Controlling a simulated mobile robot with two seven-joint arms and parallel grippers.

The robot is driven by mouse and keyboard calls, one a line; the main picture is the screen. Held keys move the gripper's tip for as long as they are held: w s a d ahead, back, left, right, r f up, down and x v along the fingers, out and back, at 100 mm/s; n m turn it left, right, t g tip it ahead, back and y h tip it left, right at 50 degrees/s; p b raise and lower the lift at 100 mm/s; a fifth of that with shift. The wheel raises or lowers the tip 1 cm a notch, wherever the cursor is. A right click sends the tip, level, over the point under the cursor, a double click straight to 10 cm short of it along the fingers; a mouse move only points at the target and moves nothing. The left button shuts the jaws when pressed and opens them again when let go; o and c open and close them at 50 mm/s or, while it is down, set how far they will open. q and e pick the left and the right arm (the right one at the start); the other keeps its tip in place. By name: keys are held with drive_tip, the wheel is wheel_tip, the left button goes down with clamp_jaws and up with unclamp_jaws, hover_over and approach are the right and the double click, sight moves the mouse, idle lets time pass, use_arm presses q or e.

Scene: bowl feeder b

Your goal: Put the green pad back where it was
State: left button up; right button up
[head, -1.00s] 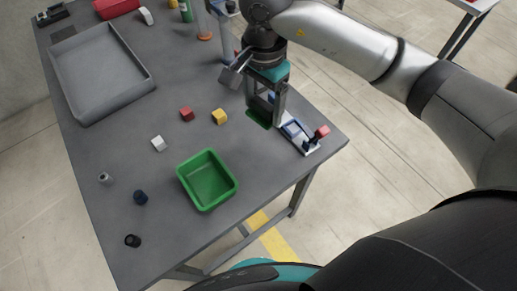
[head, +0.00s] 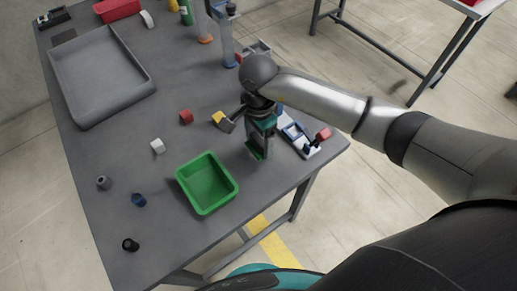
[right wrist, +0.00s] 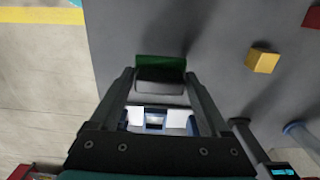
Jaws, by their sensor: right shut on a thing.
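My right gripper (head: 258,150) is shut on the green pad (head: 252,153), a dark green piece with a grey block on it. In the right wrist view the green pad (right wrist: 160,63) shows beyond the fingertips, with the grey block (right wrist: 160,82) between the fingers. The gripper points down over the table, right of the green bin. I cannot tell whether the pad touches the table. My left gripper is not in view.
A green bin (head: 180,180) stands left of the gripper. A yellow cube (head: 217,117), red cube (head: 186,117) and white cube (head: 157,146) lie farther left. A grey tray (head: 148,78) is at the back left.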

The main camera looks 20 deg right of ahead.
sight(258, 151)
drive_tip(key=shift+f+b, duration=0.35)
drive_tip(key=shift+f, duration=1.85)
drive_tip(key=shift+f, duration=0.2)
drive_tip(key=o, duration=1.3)
drive_tip(key=shift+r, duration=0.2)
drive_tip(key=shift+r, duration=0.35)
wheel_tip(258, 151, up, 11)
drive_tip(key=shift+r+p, duration=0.2)
drive_tip(key=shift+p, duration=0.45)
